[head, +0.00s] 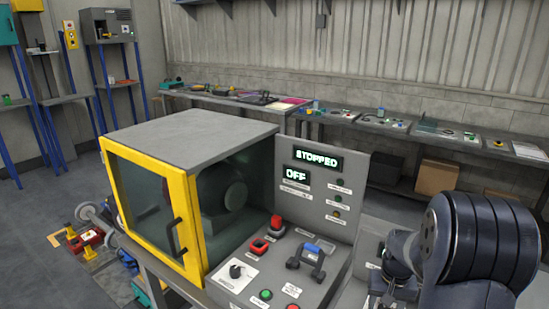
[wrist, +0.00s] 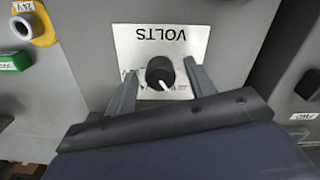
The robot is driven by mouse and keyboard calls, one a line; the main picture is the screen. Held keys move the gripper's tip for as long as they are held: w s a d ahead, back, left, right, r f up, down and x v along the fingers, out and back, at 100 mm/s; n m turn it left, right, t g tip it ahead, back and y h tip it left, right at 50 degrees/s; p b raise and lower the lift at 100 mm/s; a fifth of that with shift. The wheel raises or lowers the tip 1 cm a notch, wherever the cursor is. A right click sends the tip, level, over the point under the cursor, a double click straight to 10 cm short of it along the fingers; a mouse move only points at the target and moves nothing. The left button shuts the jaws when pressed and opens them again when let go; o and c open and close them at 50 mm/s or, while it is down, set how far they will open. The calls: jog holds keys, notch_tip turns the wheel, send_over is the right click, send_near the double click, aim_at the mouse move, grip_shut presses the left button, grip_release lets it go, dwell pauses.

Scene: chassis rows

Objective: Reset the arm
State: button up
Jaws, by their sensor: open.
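My gripper (wrist: 159,70) is open in the wrist view, with one grey finger on each side of a black round knob (wrist: 160,73). The knob has a white pointer line and sits on a white plate (wrist: 190,42) marked VOLTS, upside down in this view. Gaps show between the fingers and the knob, and I cannot tell how far the fingertips are above the plate. In the head view my dark arm fills the lower right, and the fingertips cannot be made out there.
A yellow-framed machine enclosure (head: 205,130) stands left of my arm, its display (head: 317,159) reading STOPPED. In the wrist view a yellow ring (wrist: 44,24) and green part (wrist: 14,62) are at left.

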jog(key=n, duration=0.4)
jog(key=shift+p, duration=0.35)
notch_tip(320, 180, up, 10)
jog(key=shift+b, duration=0.3)
